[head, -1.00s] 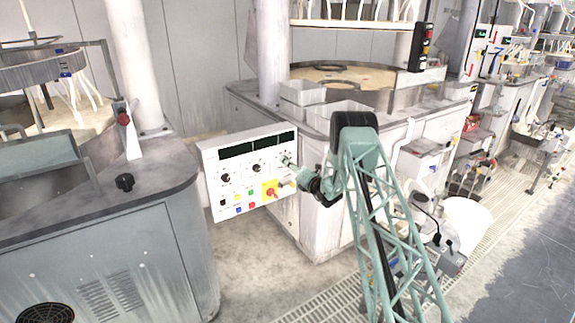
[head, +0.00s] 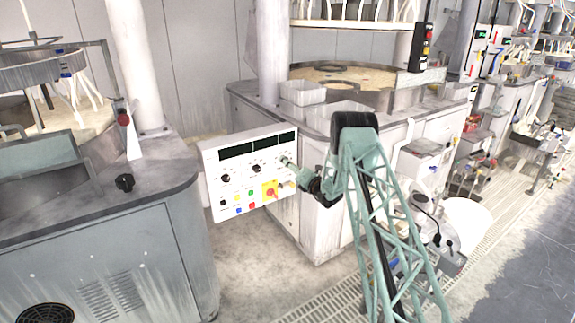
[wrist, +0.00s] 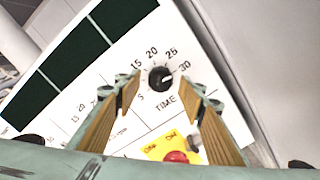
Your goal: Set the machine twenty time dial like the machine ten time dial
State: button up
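A white control panel (head: 212,158) hangs between two machines in the head view. Its time dial (wrist: 160,78) is a black round knob above the word TIME in the wrist view. Numbers from 5 to 30 run around it. Its white mark points right, near the 30. My gripper (wrist: 163,97) is open, one finger on each side of the knob, with gaps to it. In the head view my gripper (head: 291,165) is at the panel's right side and hides that dial. I see no machine number, so I cannot tell which machine this is.
The panel also has two other black dials (head: 225,178), dark displays (head: 236,151), small coloured buttons (head: 238,209) and a red knob on a yellow plate (wrist: 177,157) just below the time dial.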

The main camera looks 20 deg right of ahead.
jog(key=shift+s, duration=0.15)
jog(key=s+d, duration=0.1)
jog(key=s, duration=1)
jog(key=shift+s+d, duration=0.3)
jog(key=shift+d, duration=0.05)
jog(key=shift+a+r, duration=0.1)
